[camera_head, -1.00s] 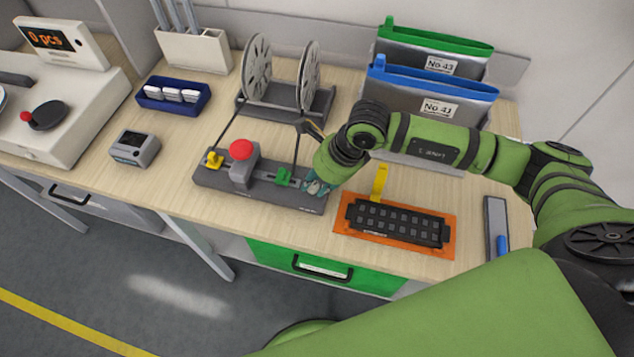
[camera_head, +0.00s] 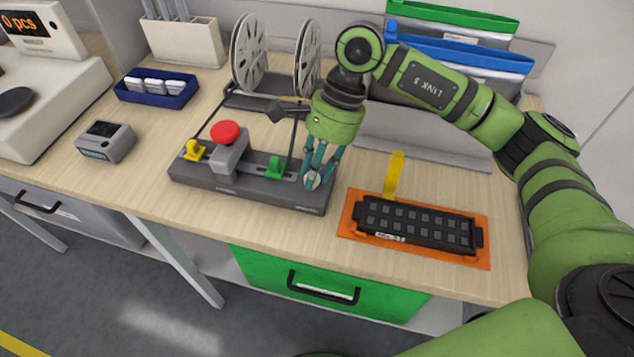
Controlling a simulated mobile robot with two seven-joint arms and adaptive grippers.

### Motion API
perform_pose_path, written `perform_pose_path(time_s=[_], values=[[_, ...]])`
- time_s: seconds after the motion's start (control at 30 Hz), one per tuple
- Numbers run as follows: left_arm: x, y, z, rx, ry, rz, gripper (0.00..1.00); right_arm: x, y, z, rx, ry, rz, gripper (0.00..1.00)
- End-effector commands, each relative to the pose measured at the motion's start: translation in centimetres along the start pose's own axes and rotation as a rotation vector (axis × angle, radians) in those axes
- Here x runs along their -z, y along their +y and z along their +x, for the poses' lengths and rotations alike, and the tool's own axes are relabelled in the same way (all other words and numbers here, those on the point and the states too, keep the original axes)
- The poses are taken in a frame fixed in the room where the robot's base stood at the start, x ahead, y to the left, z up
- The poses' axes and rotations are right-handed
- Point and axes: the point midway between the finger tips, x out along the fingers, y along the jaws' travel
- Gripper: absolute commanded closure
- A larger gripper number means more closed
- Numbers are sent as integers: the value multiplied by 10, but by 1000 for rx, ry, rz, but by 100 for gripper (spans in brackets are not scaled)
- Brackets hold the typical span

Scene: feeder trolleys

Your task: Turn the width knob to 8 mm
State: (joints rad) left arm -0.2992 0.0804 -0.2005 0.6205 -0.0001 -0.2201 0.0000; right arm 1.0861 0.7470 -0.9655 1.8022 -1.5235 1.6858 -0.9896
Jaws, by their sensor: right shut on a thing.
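The splicing device is a long dark grey base (camera_head: 245,195) on the wooden bench. It carries a yellow clamp (camera_head: 194,151), a red round button (camera_head: 225,132) on a grey block and a green clamp (camera_head: 275,167). The width knob (camera_head: 312,181) is a small light disc at the right end of the base, mostly hidden by fingers. My right gripper (camera_head: 317,178) points down over that end, its teal fingers closed around the knob. Any marking of the knob's setting is too small or hidden to read. My left gripper is not in view.
Two grey reels (camera_head: 250,54) stand behind the device. A black feeder block on an orange mat (camera_head: 480,255) lies to the right, with a yellow strip (camera_head: 395,174) behind it. A small grey meter (camera_head: 105,142) and a blue tray (camera_head: 155,101) are at left.

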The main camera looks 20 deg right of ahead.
Motion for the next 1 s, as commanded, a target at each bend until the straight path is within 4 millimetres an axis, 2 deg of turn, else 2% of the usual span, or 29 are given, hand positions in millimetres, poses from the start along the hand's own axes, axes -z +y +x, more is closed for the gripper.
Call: perform_pose_path(time_s=[0.03, 0.1, 0.4, 0.67, 1.0], values=[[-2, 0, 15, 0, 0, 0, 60, 0, -2, 6, -12, -3, -46, 100], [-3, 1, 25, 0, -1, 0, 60, 0, -3, 6, -38, -3, -106, 100], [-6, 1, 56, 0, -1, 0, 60, -1, -4, 4, -137, -3, -343, 100], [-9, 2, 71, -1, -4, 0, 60, -2, -5, 2, -196, -2, -481, 100], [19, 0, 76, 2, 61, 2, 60, -3, -4, 1, -228, -3, -554, 100]])
